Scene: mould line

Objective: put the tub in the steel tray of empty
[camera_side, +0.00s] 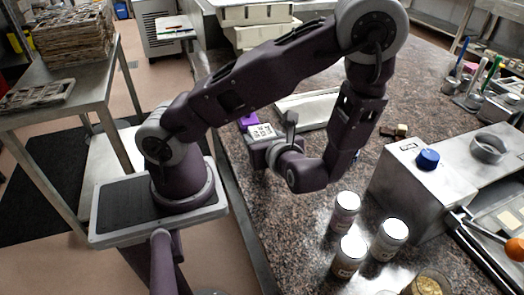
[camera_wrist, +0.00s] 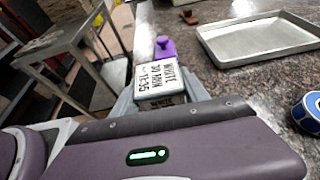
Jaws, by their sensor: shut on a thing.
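The tub (camera_wrist: 160,80) has a white top with dark lettering that reads roughly "WHITE 30 MIN 11:35". My gripper (camera_wrist: 160,101) is shut on it, with a grey finger at each side. In the side view the lettered tub (camera_side: 262,131) shows at the end of my gripper (camera_side: 264,145), near the left edge of the counter. I cannot tell whether it touches the counter. The steel tray (camera_wrist: 255,36) is shallow and looks empty. In the side view the tray (camera_side: 312,108) lies behind and right of the tub, partly hidden by my arm.
A purple object (camera_wrist: 165,46) is just beyond the tub. Several lidded jars (camera_side: 388,238) and a steel box with a blue knob (camera_side: 427,159) stand at the right front. A blue roll (camera_wrist: 308,112) lies right of my gripper. Small brown pieces (camera_wrist: 189,17) lie behind.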

